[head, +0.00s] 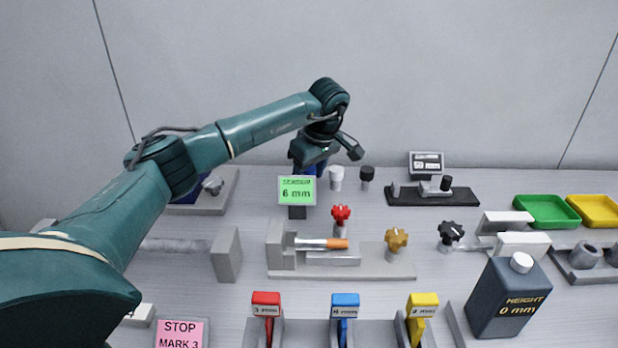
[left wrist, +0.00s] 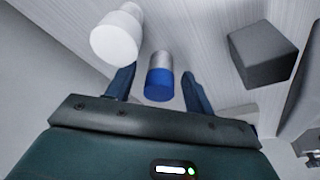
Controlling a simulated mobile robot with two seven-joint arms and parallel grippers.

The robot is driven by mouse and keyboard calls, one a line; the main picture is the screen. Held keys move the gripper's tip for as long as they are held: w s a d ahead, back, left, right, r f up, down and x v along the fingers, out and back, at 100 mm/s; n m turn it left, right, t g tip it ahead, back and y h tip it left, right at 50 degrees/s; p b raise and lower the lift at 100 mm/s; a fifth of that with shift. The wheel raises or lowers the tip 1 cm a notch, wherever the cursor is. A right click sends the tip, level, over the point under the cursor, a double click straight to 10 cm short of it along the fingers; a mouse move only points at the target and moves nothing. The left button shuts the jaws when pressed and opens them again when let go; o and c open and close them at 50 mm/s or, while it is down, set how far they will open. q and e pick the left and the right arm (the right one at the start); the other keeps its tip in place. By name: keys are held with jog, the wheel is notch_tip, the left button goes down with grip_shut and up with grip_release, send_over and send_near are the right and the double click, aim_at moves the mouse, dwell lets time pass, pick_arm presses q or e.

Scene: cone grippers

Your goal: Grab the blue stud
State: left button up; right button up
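The blue stud (left wrist: 158,86) has a blue end and a silver-grey shaft. In the left wrist view it stands between the two fingers of my left gripper (left wrist: 157,80), with a gap on each side. The fingers are open and do not appear to touch it. In the head view my left gripper (head: 325,156) is over the back of the bench, and only a little of the blue stud (head: 311,170) shows below it, behind the green sensor sign. My right gripper is not in view.
A white stud (head: 336,177) stands close to the right of the blue one, and a black stud (head: 367,178) is further right. The green 6 mm sensor sign (head: 297,190) stands in front. A red knob (head: 340,215) and a grey fixture (head: 375,262) are nearer.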

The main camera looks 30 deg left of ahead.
pick_arm(q)
jog(key=c, duration=1)
